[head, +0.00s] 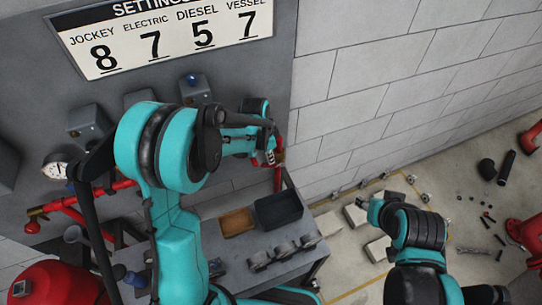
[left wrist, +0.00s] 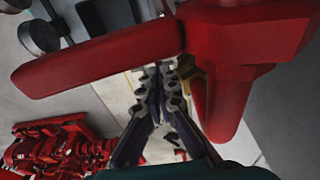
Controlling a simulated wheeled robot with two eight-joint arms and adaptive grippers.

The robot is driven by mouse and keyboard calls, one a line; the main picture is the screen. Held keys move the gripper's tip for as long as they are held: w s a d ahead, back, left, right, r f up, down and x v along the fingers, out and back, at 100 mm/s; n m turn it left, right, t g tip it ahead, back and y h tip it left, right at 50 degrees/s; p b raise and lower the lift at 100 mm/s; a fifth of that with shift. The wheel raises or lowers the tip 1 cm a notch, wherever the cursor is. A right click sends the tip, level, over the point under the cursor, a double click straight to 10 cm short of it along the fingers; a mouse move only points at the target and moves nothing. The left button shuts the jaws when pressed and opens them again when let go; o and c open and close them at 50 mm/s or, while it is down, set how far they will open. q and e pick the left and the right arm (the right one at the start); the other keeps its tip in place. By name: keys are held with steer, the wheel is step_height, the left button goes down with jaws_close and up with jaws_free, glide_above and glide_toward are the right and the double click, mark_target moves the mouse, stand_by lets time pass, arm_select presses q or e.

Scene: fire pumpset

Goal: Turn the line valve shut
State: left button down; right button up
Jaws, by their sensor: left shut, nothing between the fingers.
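In the left wrist view, a long red lever (left wrist: 100,58) runs across the upper left. It meets a bulky red valve body (left wrist: 250,40) on the right. My left gripper (left wrist: 161,72) is shut and empty, its dark fingertips just below the lever in the picture. I cannot tell whether they touch it. In the head view my left gripper (head: 268,154) is beside a red vertical pipe (head: 278,178) at the grey panel's right edge. My left arm hides much of the valve there.
A bench (head: 285,262) below holds a brown tray (head: 237,222) and a dark tray (head: 279,210). A grey block wall (head: 400,75) stands behind. Red pump parts (head: 527,232) and loose fittings lie on the floor at right. A red tank (head: 60,285) is at lower left.

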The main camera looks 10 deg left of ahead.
arm_select(q)
steer(key=s+a+f+b, duration=0.1)
steer(key=f+b, duration=0.1)
steer(key=shift+a+b, duration=0.35)
steer(key=shift+s+r, duration=0.1)
steer(key=shift+r, duration=0.1)
